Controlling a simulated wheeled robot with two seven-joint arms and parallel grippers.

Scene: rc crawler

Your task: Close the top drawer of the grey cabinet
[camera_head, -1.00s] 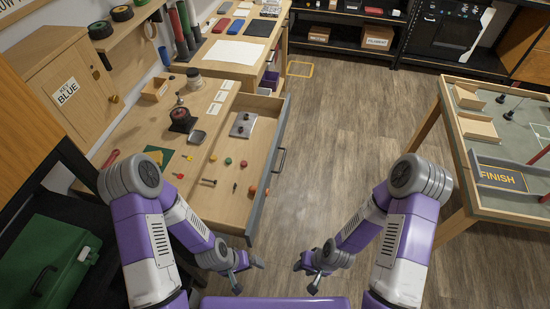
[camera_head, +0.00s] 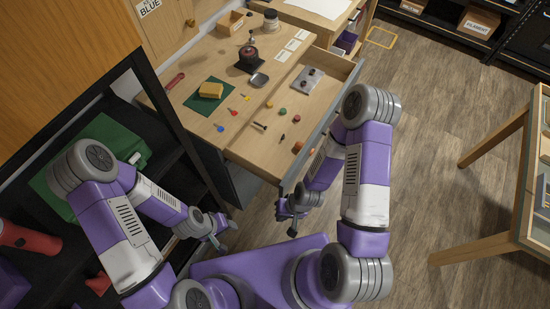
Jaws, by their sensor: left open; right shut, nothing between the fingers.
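The grey cabinet (camera_head: 243,187) stands under the wooden worktop. Its top drawer (camera_head: 262,148) is pulled out to the right, with a wooden inside and a long grey front (camera_head: 322,122). A metal plate and several small coloured pieces lie in it. My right gripper (camera_head: 291,218) is shut and empty at the near end of the drawer front; whether it touches the front cannot be told. My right forearm hides part of the front, and the handle is not visible. My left gripper (camera_head: 222,238) is open and empty, left of and below the cabinet's near corner.
On the worktop lie a green mat (camera_head: 205,97) with a yellow block, a dark stand (camera_head: 249,58) and small tools. A black shelf with a green case (camera_head: 85,150) is at the left. A wooden-legged table (camera_head: 500,185) is at the right. Floor between is clear.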

